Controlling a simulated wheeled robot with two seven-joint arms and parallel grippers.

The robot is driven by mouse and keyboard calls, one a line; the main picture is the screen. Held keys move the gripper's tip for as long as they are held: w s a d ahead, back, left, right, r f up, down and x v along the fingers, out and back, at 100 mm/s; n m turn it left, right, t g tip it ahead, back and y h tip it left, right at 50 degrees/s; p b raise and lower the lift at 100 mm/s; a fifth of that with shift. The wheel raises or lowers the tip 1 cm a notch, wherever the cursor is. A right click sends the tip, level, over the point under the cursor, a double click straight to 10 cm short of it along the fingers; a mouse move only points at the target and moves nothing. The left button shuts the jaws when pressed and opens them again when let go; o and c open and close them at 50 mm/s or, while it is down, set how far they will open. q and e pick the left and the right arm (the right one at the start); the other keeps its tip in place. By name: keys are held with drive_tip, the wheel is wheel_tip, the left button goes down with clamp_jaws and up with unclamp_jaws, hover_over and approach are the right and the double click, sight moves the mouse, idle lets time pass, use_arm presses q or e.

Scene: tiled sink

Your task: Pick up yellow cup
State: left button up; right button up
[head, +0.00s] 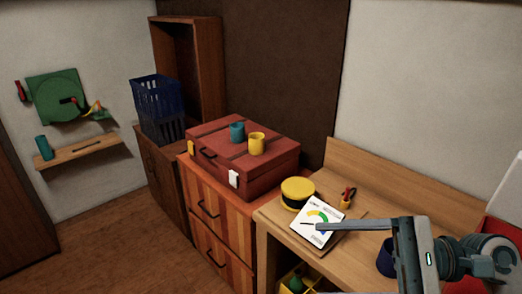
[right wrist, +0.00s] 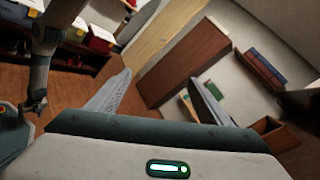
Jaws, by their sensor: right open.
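The yellow cup (head: 257,143) stands upright on the lid of a red chest (head: 215,157), near its middle, in the head view. A teal cup (head: 237,132) stands just behind and left of it. My right gripper (head: 320,227) is over the wooden desk at the lower right, well apart from the yellow cup and nearer to me. In the right wrist view its two fingers (right wrist: 158,92) are spread with nothing between them. A grey arm part of mine with a small dark end (right wrist: 36,108) shows at the left there; its jaw state is unclear.
The desk (head: 375,245) holds a round yellow and black box (head: 297,193), a card with a coloured gauge (head: 312,229), a small pen holder (head: 347,198) and a dark blue cup (head: 386,258). A blue basket (head: 157,105) stands behind the chest, left.

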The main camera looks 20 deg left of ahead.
drive_tip(key=w+d+r+m+t+y, duration=0.1)
drive_tip(key=w+r+m+t+y, duration=0.2)
drive_tip(key=m+t, duration=0.3)
drive_tip(key=w+r+m+t+y, duration=0.2)
drive_tip(key=r+m+t+y, duration=0.1)
drive_tip(key=m, duration=0.6)
drive_tip(key=w+d+f+m+t+h, duration=0.3)
drive_tip(key=w+d+m+t+h, duration=0.35)
drive_tip(key=m+t, duration=0.85)
drive_tip(key=d+f+m+g+h, duration=0.2)
drive_tip(key=d+f+m+h, duration=0.4)
drive_tip(key=f+m, duration=0.45)
drive_tip(key=d+f+m+g+h, duration=0.2)
drive_tip(key=d+f+m+h, duration=0.3)
drive_tip(key=f+m+h, duration=0.5)
drive_tip(key=s+d+f+m+g, duration=0.2)
drive_tip(key=s+f+m+g, duration=1)
drive_tip(key=s+f, duration=1.35)
drive_tip(key=s+f+n+g, duration=0.1)
drive_tip(key=s+f, duration=0.1)
drive_tip(key=f, duration=1.2)
drive_tip(key=s+f+g, duration=0.2)
drive_tip(key=f, duration=1.3)
drive_tip(key=s+d+f+b, duration=0.1)
drive_tip(key=s+d+f, duration=0.2)
drive_tip(key=s+f, duration=1.3)
drive_tip(key=shift+s+g, duration=0.4)
drive_tip(key=shift+s, duration=0.2)
drive_tip(key=shift+d+n, duration=0.1)
drive_tip(key=shift+n, duration=0.15)
